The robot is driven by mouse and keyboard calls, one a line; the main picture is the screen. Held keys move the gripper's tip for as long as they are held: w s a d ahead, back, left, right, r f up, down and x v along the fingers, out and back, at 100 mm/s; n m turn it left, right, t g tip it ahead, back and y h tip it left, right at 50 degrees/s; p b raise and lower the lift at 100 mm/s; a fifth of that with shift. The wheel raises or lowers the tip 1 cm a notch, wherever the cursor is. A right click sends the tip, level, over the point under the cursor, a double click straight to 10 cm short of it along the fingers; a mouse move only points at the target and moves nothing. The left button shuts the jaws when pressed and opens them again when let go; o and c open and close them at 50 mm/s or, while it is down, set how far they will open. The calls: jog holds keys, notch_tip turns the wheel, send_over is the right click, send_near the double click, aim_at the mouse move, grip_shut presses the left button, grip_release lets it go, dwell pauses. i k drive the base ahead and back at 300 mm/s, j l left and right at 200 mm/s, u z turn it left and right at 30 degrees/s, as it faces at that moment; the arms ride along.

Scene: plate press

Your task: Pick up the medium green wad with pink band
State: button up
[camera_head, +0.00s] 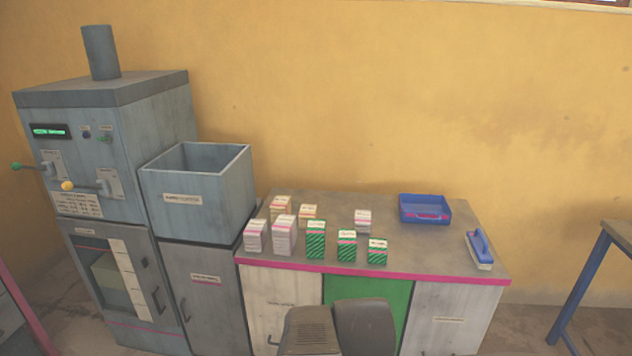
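Three green-patterned wads with pale tops stand upright in a row at the front of the table, stepping down in height from left to right. The medium green wad (347,246) is the middle one. The tall green wad (316,240) is to its left and the small green wad (377,252) to its right, with narrow gaps between them. The band colours are too small to make out surely. Dark grey parts, apparently of my arm, show at the bottom edge in front of the table; no gripper fingers can be made out.
Several white and tan wads (284,236) stand left of and behind the green ones. A blue tray (425,218) lies at the back right, a blue-handled brush (480,249) at the right end. A grey open bin (198,190) and a tall machine (110,150) stand left. The table's right middle is clear.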

aim_at(348, 243)
jog(key=z, duration=0.3)
jog(key=i+j, duration=0.25)
jog(key=i, duration=0.15)
jog(key=i+j, duration=0.25)
jog(key=i, duration=0.15)
jog(key=i+j, duration=0.25)
jog(key=i, duration=0.2)
